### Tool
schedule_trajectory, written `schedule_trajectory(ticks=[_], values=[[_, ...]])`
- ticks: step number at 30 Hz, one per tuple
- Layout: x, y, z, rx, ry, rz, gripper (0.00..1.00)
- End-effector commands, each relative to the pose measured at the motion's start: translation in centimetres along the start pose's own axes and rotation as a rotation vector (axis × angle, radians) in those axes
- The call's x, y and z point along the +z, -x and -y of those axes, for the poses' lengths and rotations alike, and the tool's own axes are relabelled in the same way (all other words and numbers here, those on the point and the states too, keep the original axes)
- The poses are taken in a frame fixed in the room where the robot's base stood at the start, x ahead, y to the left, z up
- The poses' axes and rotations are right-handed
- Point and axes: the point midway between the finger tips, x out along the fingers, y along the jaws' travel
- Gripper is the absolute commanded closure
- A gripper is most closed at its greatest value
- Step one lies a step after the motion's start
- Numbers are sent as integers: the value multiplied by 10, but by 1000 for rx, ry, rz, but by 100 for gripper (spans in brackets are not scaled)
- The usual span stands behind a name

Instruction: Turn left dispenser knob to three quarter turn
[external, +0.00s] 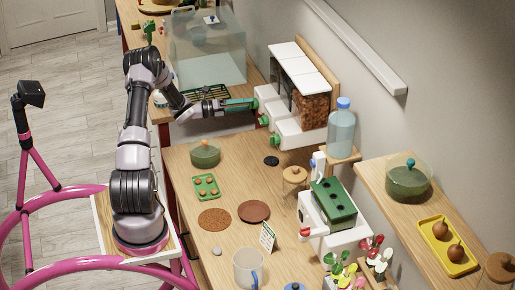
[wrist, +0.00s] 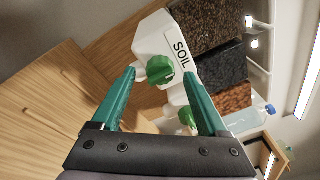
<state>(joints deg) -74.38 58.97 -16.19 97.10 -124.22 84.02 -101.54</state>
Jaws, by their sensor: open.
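The white dispenser (external: 286,132) has several bins in a row with white lids, and green knobs on its front. In the wrist view the knob beside the SOIL label (wrist: 159,70) is green and ridged, and it sits between my fingertips. In the external view the left knob is hidden by my fingers. My gripper (external: 256,102) is open at the left end of the dispenser. In the wrist view its teal fingers (wrist: 160,74) stand on either side of the left knob, and I cannot tell if they touch it.
Another green knob (wrist: 186,117) is close to my right finger. The bins hold dark and orange-brown fill (wrist: 233,103). A glass tank (external: 208,55) stands behind the arm. A water bottle (external: 341,130) is to the right. The wooden counter (external: 235,165) has bare patches below the dispenser.

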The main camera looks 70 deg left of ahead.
Motion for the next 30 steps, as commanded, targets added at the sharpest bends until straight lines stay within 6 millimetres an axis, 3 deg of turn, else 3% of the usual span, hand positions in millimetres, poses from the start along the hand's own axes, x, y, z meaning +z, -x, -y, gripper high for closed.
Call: schedule_trajectory(ticks=[11, 12, 15, 18, 30], values=[[0, -8, 0, 0, 0, -1, 23], [0, -8, 0, 0, 0, -1, 31], [0, -8, 0, 0, 0, -1, 69], [0, -8, 0, 0, -1, -1, 100], [0, -7, 0, 9, -72, -5, 100]])
